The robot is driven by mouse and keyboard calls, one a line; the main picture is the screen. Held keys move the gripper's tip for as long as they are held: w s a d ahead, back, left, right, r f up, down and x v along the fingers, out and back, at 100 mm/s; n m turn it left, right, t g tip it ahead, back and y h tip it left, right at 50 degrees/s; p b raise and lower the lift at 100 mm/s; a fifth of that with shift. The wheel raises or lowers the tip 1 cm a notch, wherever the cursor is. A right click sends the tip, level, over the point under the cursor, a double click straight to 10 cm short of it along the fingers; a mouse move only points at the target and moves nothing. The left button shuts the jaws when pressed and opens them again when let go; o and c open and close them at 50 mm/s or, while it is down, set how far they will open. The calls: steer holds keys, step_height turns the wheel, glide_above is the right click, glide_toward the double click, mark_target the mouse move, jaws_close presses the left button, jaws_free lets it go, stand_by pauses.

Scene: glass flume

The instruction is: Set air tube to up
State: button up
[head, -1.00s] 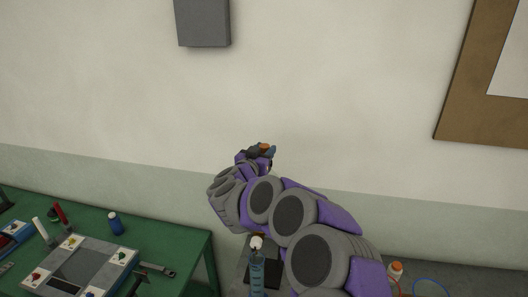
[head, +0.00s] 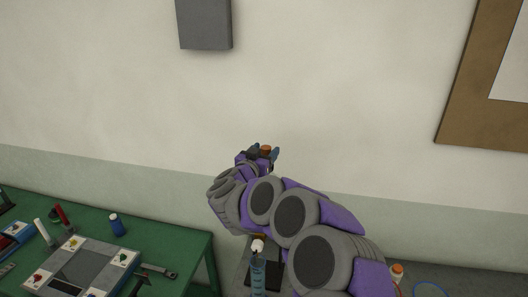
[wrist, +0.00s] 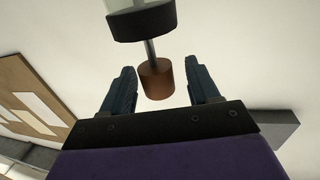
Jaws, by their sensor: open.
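In the wrist view, a brown-orange cylindrical knob (wrist: 156,80) sits on a thin grey rod below a black collar (wrist: 142,22). A clear section, seemingly the air tube (wrist: 122,4), shows above the collar and runs out of frame. My gripper (wrist: 159,68) is open, with one blue finger on each side of the knob and visible gaps to both. In the head view, my gripper (head: 266,152) is small at the end of my arm, the orange knob (head: 265,148) showing at its fingertips. The rest of the tube cannot be made out there.
A green table (head: 185,243) with tools and a grey panel (head: 78,268) stands at lower left. A bottle with a white cap (head: 258,272) is beside my arm. A grey box (head: 203,24) and a brown-framed board (head: 460,100) are on the wall.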

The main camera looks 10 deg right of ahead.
steer(key=b+v, duration=0.1)
steer(key=v, duration=1.6)
steer(key=shift+w+a, duration=0.1)
steer(key=w+a+n+t+y+b, duration=0.2)
steer(key=a+n+y+b, duration=0.1)
steer(key=a+y+b, duration=0.4)
steer(key=s+a+f+n+g+y+b, duration=0.35)
steer(key=s+f+n+y, duration=0.25)
steer(key=s+y, duration=0.25)
steer(key=s+d+f+n+g+b, duration=0.1)
steer(key=s+d+f+g+b, duration=0.25)
steer(key=s+f+g, duration=0.65)
steer(key=s+d+f+m+g+h+b, duration=0.1)
steer(key=s+d+f, duration=0.4)
steer(key=s, duration=0.3)
steer(key=s+d+f+m+g+h+b, duration=0.1)
steer(key=s+d+f+g+h+b, duration=0.1)
steer(key=s+d+f, duration=0.3)
steer(key=s+d+f+m+g+h+b, duration=0.1)
steer(key=s+d+f, duration=0.4)
steer(key=s, duration=0.7)
steer(key=shift+s+d+f+g+h+b, duration=0.4)
steer(key=shift+d+g+h, duration=0.3)
steer(key=shift+d, duration=0.4)
